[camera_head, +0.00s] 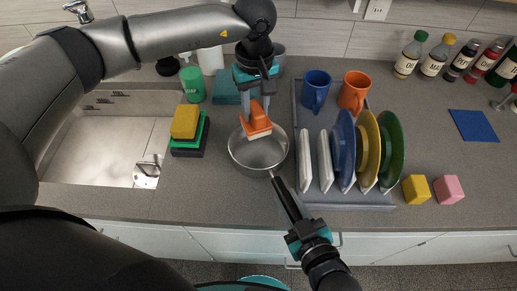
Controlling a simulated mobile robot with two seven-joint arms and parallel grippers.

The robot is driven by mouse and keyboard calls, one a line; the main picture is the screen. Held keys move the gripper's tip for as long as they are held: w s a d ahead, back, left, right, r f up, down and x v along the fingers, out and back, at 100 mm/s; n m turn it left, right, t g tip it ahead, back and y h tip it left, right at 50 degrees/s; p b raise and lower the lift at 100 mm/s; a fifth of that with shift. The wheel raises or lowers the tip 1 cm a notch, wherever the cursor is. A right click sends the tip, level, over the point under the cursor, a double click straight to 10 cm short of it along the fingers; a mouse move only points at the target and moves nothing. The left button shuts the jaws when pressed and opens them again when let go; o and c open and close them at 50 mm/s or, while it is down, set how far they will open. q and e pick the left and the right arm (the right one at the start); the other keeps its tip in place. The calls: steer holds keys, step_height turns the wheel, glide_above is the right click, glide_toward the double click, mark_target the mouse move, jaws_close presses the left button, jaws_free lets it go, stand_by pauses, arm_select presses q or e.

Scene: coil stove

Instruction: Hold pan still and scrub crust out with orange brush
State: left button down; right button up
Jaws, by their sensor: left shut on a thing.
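The steel pan (260,158) sits on the counter between the sponges and the dish rack. Its black handle (286,200) points toward the front edge. My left gripper (258,103) is shut on the orange brush (257,119) and holds it upright over the far part of the pan, pale bristles (259,134) down. I cannot tell whether the bristles touch the pan. My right gripper (301,224) is at the near end of the pan handle. Its fingers are too small and hidden to tell whether they are closed on it. No crust is distinguishable in the pan.
A dish rack (353,200) with plates and two mugs (315,90) stands close right of the pan. Stacked sponges (186,122) and a green cup (192,84) are to the left, beside the sink (105,140). Yellow (416,189) and pink (449,190) blocks lie right of the rack.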

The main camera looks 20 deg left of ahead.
steer(key=o, duration=0.5)
steer(key=shift+s, duration=0.1)
steer(key=v, duration=1.2)
